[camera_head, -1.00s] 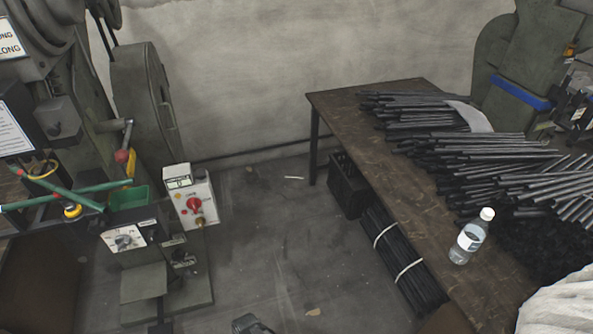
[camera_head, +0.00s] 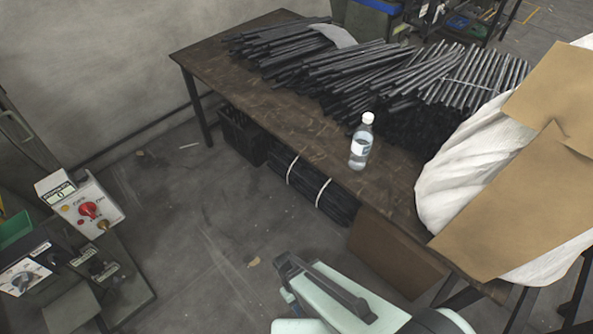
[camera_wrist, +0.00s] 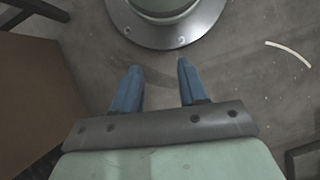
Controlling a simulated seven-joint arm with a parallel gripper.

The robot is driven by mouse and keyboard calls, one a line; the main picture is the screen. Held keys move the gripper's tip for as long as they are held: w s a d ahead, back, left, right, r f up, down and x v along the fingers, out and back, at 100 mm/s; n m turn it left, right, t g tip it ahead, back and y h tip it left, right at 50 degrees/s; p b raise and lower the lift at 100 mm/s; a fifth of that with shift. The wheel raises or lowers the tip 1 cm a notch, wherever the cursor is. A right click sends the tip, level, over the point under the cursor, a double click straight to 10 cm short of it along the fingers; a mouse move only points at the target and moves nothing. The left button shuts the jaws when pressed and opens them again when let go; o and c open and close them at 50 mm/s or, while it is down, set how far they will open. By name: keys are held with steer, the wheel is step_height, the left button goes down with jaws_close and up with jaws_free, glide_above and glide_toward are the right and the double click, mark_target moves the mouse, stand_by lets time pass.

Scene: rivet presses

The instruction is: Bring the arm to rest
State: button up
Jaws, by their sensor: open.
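My gripper (camera_wrist: 159,66) shows in the wrist view with its two blue fingers spread apart and nothing between them. It points down over the grey floor. In the head view, the pale green end of my arm with a dark bar across it is at the bottom centre. It is over the floor in front of the table (camera_head: 215,62), apart from it. The fingers do not show clearly there.
On the table are several dark rods (camera_head: 345,70), a water bottle (camera_head: 361,142) and a white sack (camera_head: 462,170) under brown cardboard (camera_head: 515,200). A black crate (camera_head: 240,135) stands below. A control box (camera_head: 88,208) is at left. Floor between is mostly clear.

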steer(key=s+d+f+m+g+y, duration=0.1)
steer(key=d+m, duration=0.5)
steer(key=d, duration=0.9)
steer(key=shift+s+m+g+y, duration=0.4)
steer(key=shift+s+g+y, duration=0.2)
steer(key=shift+y, duration=0.5)
stand_by(0.5)
